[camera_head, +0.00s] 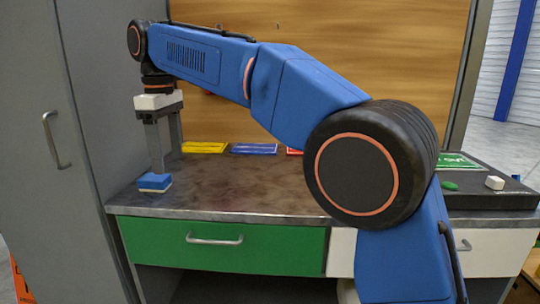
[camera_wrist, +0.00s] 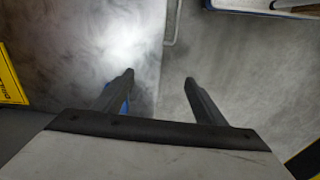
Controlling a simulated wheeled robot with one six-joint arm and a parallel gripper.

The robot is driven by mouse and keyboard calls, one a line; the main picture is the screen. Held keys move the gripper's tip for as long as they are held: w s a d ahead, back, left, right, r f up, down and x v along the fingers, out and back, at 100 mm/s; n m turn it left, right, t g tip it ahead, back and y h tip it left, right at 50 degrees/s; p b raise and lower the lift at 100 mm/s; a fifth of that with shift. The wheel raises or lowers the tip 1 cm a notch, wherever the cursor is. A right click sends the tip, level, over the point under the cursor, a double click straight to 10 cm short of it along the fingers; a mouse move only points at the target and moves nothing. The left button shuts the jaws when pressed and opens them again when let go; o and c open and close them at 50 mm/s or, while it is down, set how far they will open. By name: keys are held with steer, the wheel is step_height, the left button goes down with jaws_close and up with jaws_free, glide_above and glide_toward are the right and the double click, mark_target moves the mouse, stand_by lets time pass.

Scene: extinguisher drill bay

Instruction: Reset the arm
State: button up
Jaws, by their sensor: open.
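My gripper (camera_head: 168,160) hangs from my blue arm at the left end of the worktop, fingers pointing down. It is open, with nothing seen between the fingers. A small blue block with a pale lower edge (camera_head: 154,183) lies on the worktop just below the nearer finger. Whether the finger touches it, I cannot tell. In the wrist view my gripper (camera_wrist: 160,82) shows two spread fingers, and a bit of blue (camera_wrist: 122,106) shows beside the left finger, mostly hidden.
The worktop (camera_head: 240,190) is largely clear. Yellow (camera_head: 205,147), blue (camera_head: 254,149) and red (camera_head: 294,151) plates lie along its back. A grey cabinet (camera_head: 75,130) stands close on the left. The green drawer (camera_head: 270,248) is shut.

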steer(key=s+d+f+m+t, duration=0.15)
steer(key=d+m, duration=0.25)
steer(key=d, duration=1.2)
steer(key=s+d+f+m+t, duration=0.1)
steer(key=s+d+f+m, duration=0.2)
steer(key=d, duration=1.4)
steer(key=s+d+f+m+t, duration=0.2)
steer(key=s+d+f+m, duration=0.7)
steer(key=s+d+f, duration=1)
step_height(320, 180, down, 2)
steer(key=shift+d+f+m, duration=0.15)
steer(key=shift+d+m, duration=0.15)
steer(key=shift+d, duration=0.55)
